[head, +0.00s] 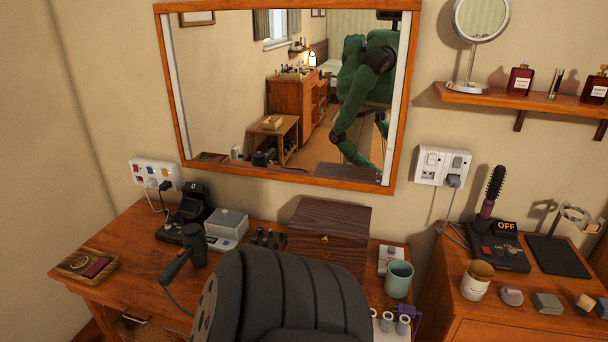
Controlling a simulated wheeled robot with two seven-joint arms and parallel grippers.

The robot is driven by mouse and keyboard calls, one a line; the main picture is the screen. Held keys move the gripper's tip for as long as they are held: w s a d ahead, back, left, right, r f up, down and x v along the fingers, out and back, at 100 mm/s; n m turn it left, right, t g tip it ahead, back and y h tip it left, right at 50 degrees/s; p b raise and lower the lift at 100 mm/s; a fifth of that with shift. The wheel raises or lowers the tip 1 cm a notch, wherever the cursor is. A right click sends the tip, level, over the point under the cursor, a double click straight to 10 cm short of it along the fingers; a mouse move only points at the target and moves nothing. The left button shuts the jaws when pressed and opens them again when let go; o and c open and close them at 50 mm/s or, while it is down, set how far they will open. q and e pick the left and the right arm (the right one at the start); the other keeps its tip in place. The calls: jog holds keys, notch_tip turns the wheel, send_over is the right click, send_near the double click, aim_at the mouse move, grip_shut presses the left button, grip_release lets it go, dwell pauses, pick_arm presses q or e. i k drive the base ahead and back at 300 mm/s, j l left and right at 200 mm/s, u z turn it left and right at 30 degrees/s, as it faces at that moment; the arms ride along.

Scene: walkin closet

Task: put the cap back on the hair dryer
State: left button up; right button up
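The hair dryer (193,246) is dark with a teal cord and rests near the front of the wooden dressing table (135,238), left of centre. Its handle points down and left. I cannot pick out its cap for sure; a dark, rounded piece (193,203) stands behind the dryer on a black base, but I cannot tell what it is. Neither of my grippers shows directly in the head view. The mirror (240,90) shows part of my green body and an arm, with no clear gripper.
A small wooden tray (85,264) lies at left.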

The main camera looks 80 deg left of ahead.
aim_at(196, 245)
jog(key=u, duration=3.4)
